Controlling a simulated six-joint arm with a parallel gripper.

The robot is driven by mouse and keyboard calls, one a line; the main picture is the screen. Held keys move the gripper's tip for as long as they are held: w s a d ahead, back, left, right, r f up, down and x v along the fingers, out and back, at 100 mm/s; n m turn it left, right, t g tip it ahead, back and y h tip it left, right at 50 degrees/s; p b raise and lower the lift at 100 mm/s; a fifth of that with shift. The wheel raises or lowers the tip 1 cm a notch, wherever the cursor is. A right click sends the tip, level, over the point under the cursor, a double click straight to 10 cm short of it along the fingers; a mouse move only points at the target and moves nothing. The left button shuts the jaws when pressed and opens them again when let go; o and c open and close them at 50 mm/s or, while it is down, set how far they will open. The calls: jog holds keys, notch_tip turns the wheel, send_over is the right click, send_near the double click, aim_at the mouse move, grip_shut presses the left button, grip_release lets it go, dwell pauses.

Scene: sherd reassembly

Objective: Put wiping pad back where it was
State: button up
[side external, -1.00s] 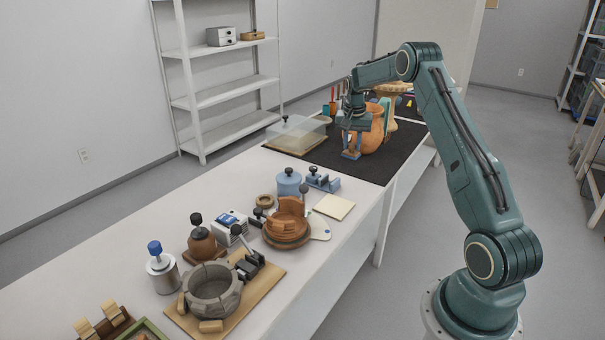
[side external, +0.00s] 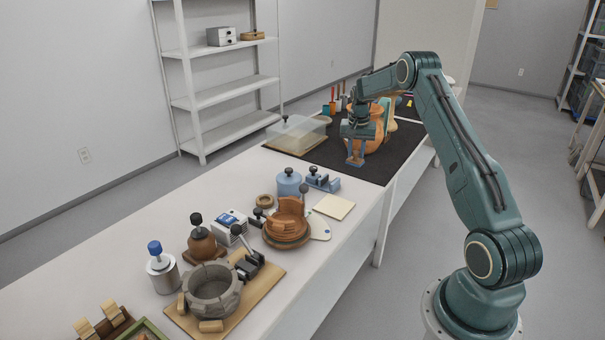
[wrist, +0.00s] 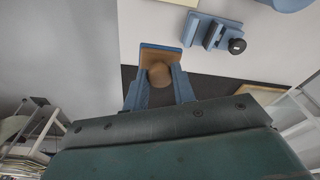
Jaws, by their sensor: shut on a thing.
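My gripper (side external: 356,146) is over the dark mat, in front of the orange-brown jar (side external: 377,138) in the side view. In the wrist view its two blue fingers (wrist: 159,88) are closed around a rounded brown knob. The knob stands on a small square piece with a brown top and blue edge, which looks like the wiping pad (wrist: 158,54).
The black mat (side external: 335,153) covers the far bench end, with a clear cover (side external: 297,132) at its left. A blue clamp (side external: 322,180), a blue jar (side external: 288,183) and a pale square (side external: 334,207) lie nearer.

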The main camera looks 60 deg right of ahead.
jog(key=shift+f, duration=6.3)
jog(key=shift+f, duration=0.15)
jog(key=o, duration=0.9)
jog(key=shift+o, duration=0.2)
jog(key=shift+s+a+r, duration=0.1)
jog(key=shift+a+r, duration=0.2)
jog(key=shift+r, duration=1.75)
jog(key=shift+s+a+r, duration=0.15)
jog(key=shift+a+r, duration=0.1)
jog(key=shift+r, duration=1.75)
jog(key=shift+s+a+r, duration=0.1)
jog(key=shift+a+r, duration=0.2)
jog(key=shift+r, duration=1.75)
